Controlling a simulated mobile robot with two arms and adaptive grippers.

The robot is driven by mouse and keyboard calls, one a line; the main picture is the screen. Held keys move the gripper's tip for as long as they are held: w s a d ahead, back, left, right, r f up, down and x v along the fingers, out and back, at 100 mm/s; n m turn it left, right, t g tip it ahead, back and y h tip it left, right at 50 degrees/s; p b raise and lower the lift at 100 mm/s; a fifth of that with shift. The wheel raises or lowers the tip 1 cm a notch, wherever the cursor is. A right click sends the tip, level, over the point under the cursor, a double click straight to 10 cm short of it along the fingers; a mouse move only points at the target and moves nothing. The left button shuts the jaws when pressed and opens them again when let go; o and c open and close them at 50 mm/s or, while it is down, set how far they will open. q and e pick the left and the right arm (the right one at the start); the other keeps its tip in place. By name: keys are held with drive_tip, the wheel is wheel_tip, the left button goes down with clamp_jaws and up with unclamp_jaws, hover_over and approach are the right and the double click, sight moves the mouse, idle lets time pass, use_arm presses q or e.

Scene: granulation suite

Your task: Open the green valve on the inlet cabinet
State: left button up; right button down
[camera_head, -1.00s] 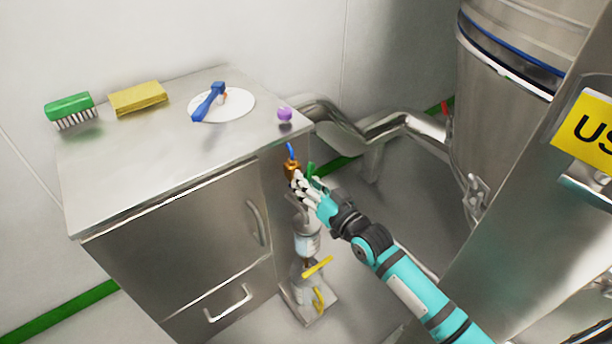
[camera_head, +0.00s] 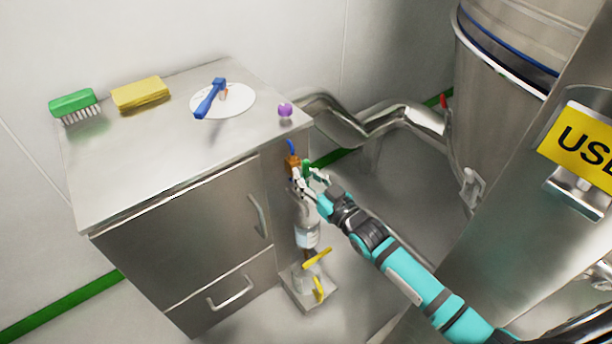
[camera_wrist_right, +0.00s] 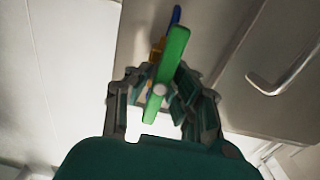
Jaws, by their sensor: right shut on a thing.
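The inlet cabinet (camera_head: 185,245) is a steel box with a flat top in the head view. On its right side is a pipe column with an orange-brown fitting, a blue lever (camera_head: 291,147) and the green valve (camera_head: 307,168). My right gripper (camera_head: 312,179) is at the green valve and partly hides it. In the right wrist view the long green handle (camera_wrist_right: 172,60) runs slantwise between the fingers of my right gripper (camera_wrist_right: 162,88), which are shut on it. My left gripper is not in view.
Yellow levers (camera_head: 317,257) sit lower on the column. A green brush (camera_head: 73,102), yellow sponge (camera_head: 140,93), white disc (camera_head: 238,104) with a blue tool and a purple knob (camera_head: 285,110) are on the cabinet top. A large steel vessel (camera_head: 500,90) stands right.

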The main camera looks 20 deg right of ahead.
drive_tip(key=c, duration=1.2)
unclamp_jaws()
drive_tip(key=v, duration=1.2)
